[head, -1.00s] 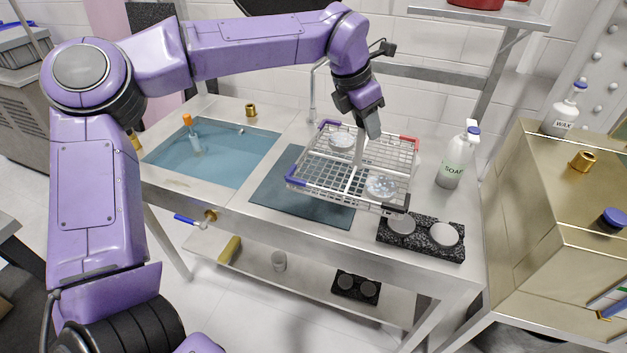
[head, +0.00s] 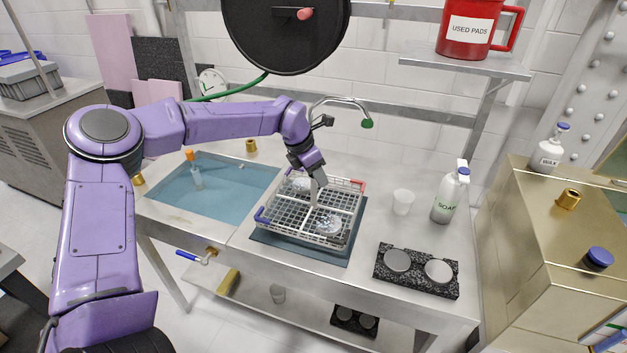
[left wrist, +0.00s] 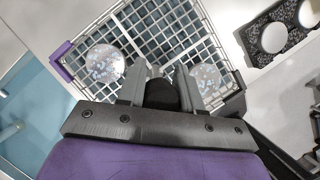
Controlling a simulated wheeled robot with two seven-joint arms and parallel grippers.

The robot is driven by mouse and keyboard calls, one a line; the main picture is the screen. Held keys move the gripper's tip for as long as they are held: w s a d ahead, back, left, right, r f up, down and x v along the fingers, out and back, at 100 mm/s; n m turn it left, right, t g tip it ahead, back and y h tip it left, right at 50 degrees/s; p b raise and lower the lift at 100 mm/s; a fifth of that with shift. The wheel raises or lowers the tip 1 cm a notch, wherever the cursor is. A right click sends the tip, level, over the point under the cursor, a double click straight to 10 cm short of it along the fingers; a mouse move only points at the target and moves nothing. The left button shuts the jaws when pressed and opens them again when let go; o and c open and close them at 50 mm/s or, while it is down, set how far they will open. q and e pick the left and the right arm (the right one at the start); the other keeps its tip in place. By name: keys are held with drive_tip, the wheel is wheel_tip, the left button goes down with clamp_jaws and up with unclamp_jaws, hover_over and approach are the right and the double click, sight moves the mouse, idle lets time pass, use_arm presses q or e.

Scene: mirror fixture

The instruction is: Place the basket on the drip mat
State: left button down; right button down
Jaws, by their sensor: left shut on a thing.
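The wire basket (head: 278,217) has a grey grid, a central handle, blue corners at the left and a red corner at the far right. It sits on or just above the dark drip mat (head: 352,222); I cannot tell whether it touches. Clear discs (head: 328,224) lie inside it. My left gripper (head: 316,190) comes down from above and is shut on the basket's handle. In the left wrist view the basket (left wrist: 150,28) lies below the fingers, with a disc on each side. My right gripper is not in view.
The water-filled basin (head: 215,185) is left of the mat. A white cup (head: 403,202) and soap bottle (head: 449,197) stand to the right. A black block with two round pads (head: 417,270) lies at the front right. A tap (head: 345,103) rises behind.

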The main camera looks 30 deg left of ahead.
sight(315, 183)
use_arm(q)
drive_tip(key=shift+a+f, duration=0.2)
drive_tip(key=shift+a, duration=0.05)
drive_tip(key=shift+w+a+f+p, duration=0.1)
drive_tip(key=shift+f+p, duration=0.25)
drive_tip(key=shift+f, duration=1.35)
drive_tip(key=c, duration=0.7)
unclamp_jaws()
drive_tip(key=shift+f, duration=0.1)
drive_tip(key=shift+c, duration=0.2)
drive_tip(key=b+v, duration=0.1)
drive_tip(key=v, duration=1.1)
drive_tip(key=shift+b, duration=0.3)
